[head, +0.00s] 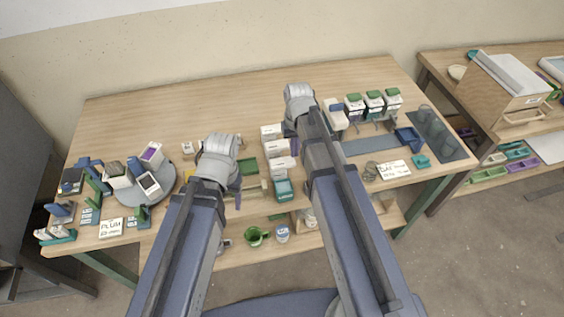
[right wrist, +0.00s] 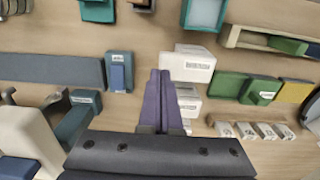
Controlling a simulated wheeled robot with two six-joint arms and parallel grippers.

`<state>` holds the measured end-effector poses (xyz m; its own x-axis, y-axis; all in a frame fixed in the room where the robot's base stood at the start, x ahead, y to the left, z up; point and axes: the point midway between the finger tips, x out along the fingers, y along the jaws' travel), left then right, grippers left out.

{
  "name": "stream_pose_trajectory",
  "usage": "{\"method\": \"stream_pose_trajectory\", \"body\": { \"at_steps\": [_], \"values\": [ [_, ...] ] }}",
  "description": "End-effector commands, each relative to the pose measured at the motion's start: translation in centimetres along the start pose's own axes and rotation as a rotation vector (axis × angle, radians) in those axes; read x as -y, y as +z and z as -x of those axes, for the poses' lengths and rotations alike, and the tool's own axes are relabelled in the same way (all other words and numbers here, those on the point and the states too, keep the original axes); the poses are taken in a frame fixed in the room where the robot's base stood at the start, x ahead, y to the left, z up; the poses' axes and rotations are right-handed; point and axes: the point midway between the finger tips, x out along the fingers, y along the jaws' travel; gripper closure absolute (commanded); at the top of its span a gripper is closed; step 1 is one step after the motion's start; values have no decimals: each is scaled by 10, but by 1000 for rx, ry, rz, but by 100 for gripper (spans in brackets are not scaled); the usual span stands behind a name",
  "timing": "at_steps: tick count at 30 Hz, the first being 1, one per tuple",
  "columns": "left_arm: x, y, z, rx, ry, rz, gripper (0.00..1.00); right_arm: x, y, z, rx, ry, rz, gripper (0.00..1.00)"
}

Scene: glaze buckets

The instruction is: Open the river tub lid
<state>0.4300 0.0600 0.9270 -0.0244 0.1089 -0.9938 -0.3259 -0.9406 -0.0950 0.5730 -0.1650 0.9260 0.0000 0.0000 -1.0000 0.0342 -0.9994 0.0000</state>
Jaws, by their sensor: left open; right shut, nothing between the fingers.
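I cannot read which tub is the river tub. White tubs with green lids (head: 374,101) stand in a row at the back right of the table. Other tubs, one with a purple top (head: 152,153), stand on and around a grey round turntable (head: 168,176) at the left. My right gripper (right wrist: 163,78) is shut and empty, its purple fingers beside labelled white boxes (right wrist: 193,63). Those boxes also stand mid-table in the head view (head: 276,148). My left gripper (head: 237,196) is open, near the table's front middle; its own wrist hides most of it.
A teal box (head: 284,189) ends the column of white boxes. A handwritten card (head: 393,170) lies at the front right and another (head: 111,227) at the front left. A green mug (head: 257,236) stands on the lower shelf. The table's back left is clear.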

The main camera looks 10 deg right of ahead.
Motion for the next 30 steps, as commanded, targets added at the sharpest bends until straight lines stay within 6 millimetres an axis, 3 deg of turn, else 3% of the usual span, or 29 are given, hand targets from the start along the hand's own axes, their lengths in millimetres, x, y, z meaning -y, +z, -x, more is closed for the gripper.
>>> {"method": "stream_pose_trajectory", "body": {
  "at_steps": [30],
  "values": [
    [-3,-2,-31,0,0,0,35,1,0,-31,0,-2,1,100]
  ]
}}
